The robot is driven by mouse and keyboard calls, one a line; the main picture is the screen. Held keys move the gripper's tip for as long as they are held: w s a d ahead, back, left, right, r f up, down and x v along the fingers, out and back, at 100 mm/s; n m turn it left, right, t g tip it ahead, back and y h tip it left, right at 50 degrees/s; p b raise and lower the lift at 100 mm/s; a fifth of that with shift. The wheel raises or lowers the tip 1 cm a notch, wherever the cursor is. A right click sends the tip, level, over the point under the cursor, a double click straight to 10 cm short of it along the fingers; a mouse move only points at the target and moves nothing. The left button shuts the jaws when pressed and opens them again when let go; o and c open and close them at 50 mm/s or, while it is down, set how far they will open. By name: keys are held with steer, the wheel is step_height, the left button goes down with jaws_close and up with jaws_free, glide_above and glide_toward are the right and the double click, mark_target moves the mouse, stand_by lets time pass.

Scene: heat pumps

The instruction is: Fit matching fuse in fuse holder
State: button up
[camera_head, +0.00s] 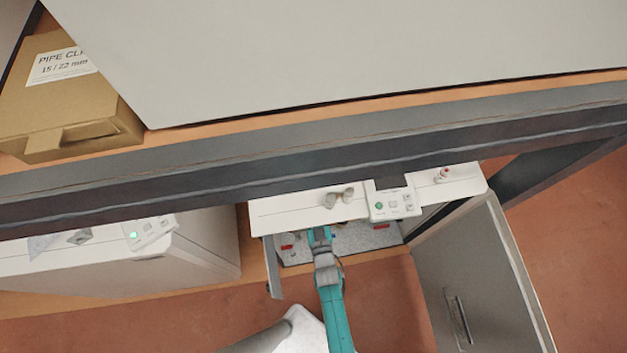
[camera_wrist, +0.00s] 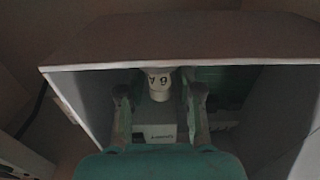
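A pale cylindrical fuse (camera_wrist: 160,85) marked with what looks like "6 A", upside down, shows in the wrist view inside an opened housing. My gripper (camera_wrist: 160,95) has its two fingers spread on either side of it, with dark gaps between fuse and fingers. Whether the fuse sits in a holder cannot be told. A white block with a small label (camera_wrist: 160,133) lies below it, between the fingers. In the head view my gripper (camera_head: 320,236) reaches into the open unit (camera_head: 352,240), and the fuse is hidden there.
Two small pale cylinders (camera_head: 338,197) and a red-and-white piece (camera_head: 443,174) stand on the unit's white top, beside a control panel (camera_head: 393,203). An open grey door (camera_head: 480,280) stands right. Another unit (camera_head: 195,250) stands left.

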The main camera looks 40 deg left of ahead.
stand_by(0.4)
steer(key=o, duration=0.5)
steer(key=shift+o, duration=0.2)
steer(key=shift+s+d, duration=0.1)
steer(key=v, duration=1.1)
steer(key=shift+s+d, duration=0.25)
steer(key=shift+d, duration=0.05)
steer(key=shift+d, duration=0.1)
